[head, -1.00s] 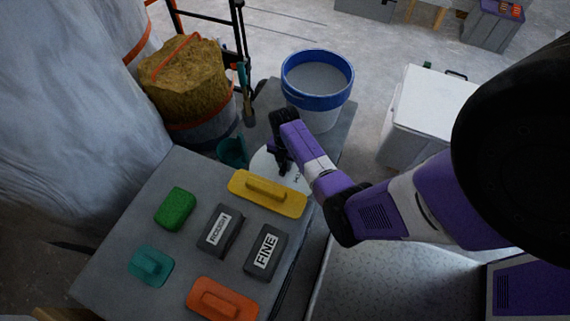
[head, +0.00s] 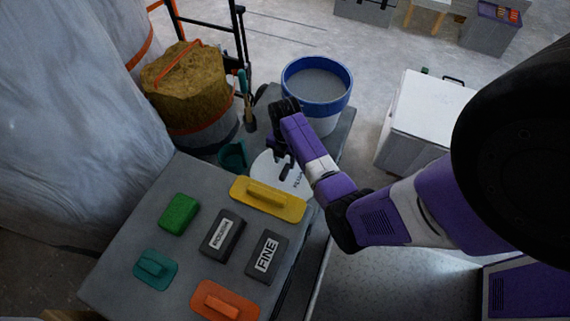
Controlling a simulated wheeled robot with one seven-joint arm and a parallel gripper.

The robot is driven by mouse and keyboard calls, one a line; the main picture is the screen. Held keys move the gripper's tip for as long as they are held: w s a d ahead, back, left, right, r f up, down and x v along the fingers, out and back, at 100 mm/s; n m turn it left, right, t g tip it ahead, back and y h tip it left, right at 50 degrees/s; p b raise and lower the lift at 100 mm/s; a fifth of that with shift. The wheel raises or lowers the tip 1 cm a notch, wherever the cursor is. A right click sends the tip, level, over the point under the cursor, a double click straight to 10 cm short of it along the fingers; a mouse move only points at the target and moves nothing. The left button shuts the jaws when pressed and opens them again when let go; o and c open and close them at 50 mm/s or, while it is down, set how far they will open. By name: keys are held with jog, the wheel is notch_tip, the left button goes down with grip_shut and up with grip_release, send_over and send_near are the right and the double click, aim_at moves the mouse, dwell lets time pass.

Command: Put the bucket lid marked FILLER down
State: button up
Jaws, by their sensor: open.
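I cannot tell whether a finger touches the lid.
The near grey table (head: 190,255) holds a yellow float (head: 285,203), an orange float (head: 225,303), a green sponge (head: 179,213), a teal float (head: 154,268) and two dark blocks marked ROUGH and FINE (head: 266,257). A teal cup (head: 233,156) is left of the lid. A white box (head: 425,115) stands right.

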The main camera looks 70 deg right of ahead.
aim_at(285, 170)
notch_tip(285, 170, up, 6)
jog(key=shift+f+p, duration=0.25)
jog(key=shift+p, duration=0.35)
